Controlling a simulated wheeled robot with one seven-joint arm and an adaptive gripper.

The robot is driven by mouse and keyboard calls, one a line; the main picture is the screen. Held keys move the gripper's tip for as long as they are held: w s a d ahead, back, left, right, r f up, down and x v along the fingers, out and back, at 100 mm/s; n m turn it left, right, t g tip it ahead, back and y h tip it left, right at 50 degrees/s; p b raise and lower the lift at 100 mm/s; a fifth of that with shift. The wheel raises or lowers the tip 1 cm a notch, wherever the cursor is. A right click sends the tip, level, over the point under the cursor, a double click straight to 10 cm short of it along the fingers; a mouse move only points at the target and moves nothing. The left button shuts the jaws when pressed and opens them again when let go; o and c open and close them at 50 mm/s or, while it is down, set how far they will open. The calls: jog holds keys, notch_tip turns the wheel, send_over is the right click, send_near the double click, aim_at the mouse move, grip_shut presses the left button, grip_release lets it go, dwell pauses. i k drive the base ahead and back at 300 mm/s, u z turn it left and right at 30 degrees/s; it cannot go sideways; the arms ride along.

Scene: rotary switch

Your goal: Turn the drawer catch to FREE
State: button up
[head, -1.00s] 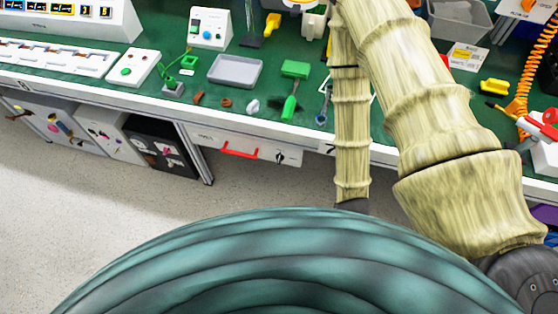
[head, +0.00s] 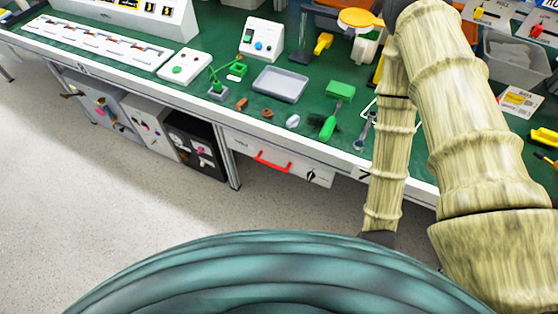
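The drawer catch is a small black rotary knob (head: 311,175) on the right part of a white drawer front (head: 243,148) under the workbench. Small markings are near it, too small to read. A red handle (head: 272,162) is on the drawer to the left of the knob. My tan arm rises at the right of the head view, to the right of the drawer. My gripper is not in view.
The green-topped bench (head: 225,75) holds a grey tray (head: 280,84), a green-handled brush (head: 328,127), a white button box (head: 184,66) and other small tools. Dark and grey cabinets (head: 196,142) stand left of the drawer. The floor (head: 110,200) in front is clear.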

aim_at(310, 176)
jog(key=z, duration=1.8)
jog(key=k, duration=1.05)
jog(key=u, duration=1.5)
